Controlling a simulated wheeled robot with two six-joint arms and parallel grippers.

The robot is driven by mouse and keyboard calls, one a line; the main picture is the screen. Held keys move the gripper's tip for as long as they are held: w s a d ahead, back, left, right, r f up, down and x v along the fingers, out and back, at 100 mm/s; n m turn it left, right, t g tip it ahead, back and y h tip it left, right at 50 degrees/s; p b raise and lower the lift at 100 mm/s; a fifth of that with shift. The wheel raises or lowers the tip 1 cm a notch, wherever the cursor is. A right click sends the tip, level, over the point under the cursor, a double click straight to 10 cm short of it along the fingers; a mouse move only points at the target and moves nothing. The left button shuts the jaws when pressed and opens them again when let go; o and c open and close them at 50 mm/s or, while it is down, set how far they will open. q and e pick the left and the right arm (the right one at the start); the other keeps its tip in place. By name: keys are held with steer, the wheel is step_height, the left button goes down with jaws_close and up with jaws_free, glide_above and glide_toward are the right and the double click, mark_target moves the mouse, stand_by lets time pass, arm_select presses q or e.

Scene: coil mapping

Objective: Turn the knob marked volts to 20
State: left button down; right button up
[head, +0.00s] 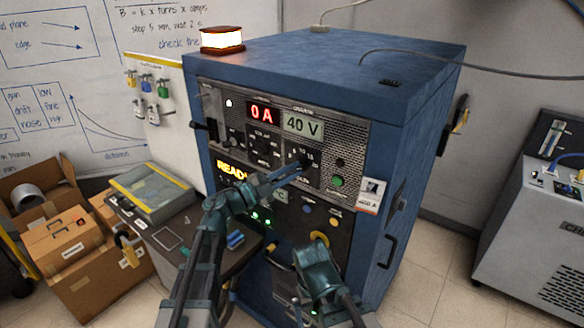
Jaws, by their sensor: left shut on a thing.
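The blue cabinet's front panel (352,140) carries a dark volts knob (306,160) with a printed number scale around it. The numbers are small, and my gripper partly covers the knob, so I cannot read its pointer. My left gripper (298,168) reaches in from the left and is shut on the knob. Above it a red display (264,113) reads 0 A and a pale green display (303,124) reads 40 V. My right gripper (316,262) is low in front of the panel's bottom; its fingers do not show clearly.
A green button (338,182) is right of the knob. A lit lamp (222,39) stands on the cabinet top. A small dark table (190,262) and cardboard boxes (75,260) are at left. A grey machine (535,220) stands at right, with bare floor between.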

arm_select(q)
steer(key=shift+r+m+g+p, duration=0.1)
steer(key=shift+m+g+p, duration=0.25)
steer(key=shift+m, duration=0.65)
steer(key=c, duration=0.9)
jaws_free()
steer(key=shift+o, duration=0.2)
steer(key=b+v, duration=0.1)
steer(key=v, duration=1.3)
steer(key=shift+r, duration=0.15)
